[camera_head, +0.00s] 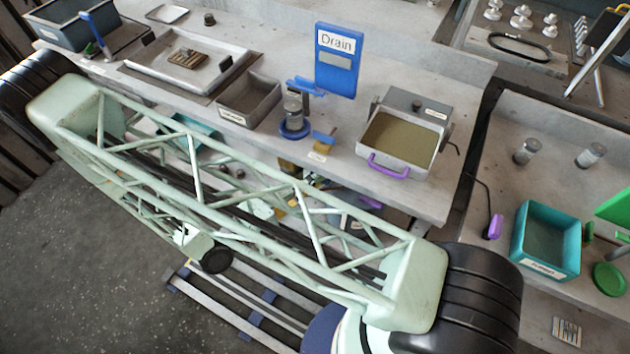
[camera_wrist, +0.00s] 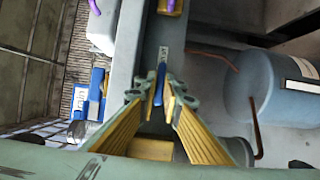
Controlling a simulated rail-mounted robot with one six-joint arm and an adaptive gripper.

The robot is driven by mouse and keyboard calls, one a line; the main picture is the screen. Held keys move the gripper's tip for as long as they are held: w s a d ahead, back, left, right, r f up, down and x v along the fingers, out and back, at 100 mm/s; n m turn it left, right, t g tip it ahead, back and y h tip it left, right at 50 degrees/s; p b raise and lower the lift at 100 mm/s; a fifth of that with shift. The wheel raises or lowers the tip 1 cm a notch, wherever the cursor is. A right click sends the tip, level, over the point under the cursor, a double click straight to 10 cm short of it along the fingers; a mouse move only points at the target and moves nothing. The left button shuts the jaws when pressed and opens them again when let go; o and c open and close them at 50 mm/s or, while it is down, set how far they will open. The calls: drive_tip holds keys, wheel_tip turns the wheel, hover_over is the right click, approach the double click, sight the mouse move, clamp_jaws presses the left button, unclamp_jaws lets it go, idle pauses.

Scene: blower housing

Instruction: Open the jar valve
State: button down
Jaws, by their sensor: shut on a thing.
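A small glass jar (camera_head: 293,112) stands on a blue ring-shaped base on the bench, with a blue piece (camera_head: 303,87) at its top. The blue Drain sign (camera_head: 337,60) stands behind it; the sign also shows at the left of the wrist view (camera_wrist: 87,98). In the wrist view my gripper (camera_wrist: 164,88) has its yellow-padded fingers closed on a narrow blue handle (camera_wrist: 160,80), close to the bench edge. A white label (camera_wrist: 163,55) lies just beyond the handle. My arm hides the gripper's surroundings in the head view, and the valve body cannot be made out.
A tray with a purple handle (camera_head: 388,168) stands right of the jar, and a grey bin (camera_head: 248,97) stands left. A teal box (camera_head: 545,245) is on the right bench. A large grey-blue tank (camera_wrist: 275,88) with copper pipes is at the right of the wrist view.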

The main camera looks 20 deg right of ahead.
drive_tip(key=shift+s+d+f+n+t+h+b, duration=0.1)
drive_tip(key=shift+n+t+h+b, duration=0.2)
drive_tip(key=shift+n+t, duration=1.95)
drive_tip(key=shift+s+d+f+n+t+h+b, duration=0.1)
drive_tip(key=shift+n+t+b, duration=0.25)
drive_tip(key=shift+n, duration=3.8)
drive_tip(key=shift+s+f+n+t+h+b, duration=0.3)
drive_tip(key=shift+n+t, duration=0.9)
drive_tip(key=shift+n, duration=2)
drive_tip(key=shift+w+r, duration=0.2)
drive_tip(key=shift+w, duration=0.05)
drive_tip(key=c, duration=3.1)
unclamp_jaws()
drive_tip(key=shift+o, duration=0.2)
drive_tip(key=shift+s+a+f, duration=0.1)
drive_tip(key=shift+a, duration=0.1)
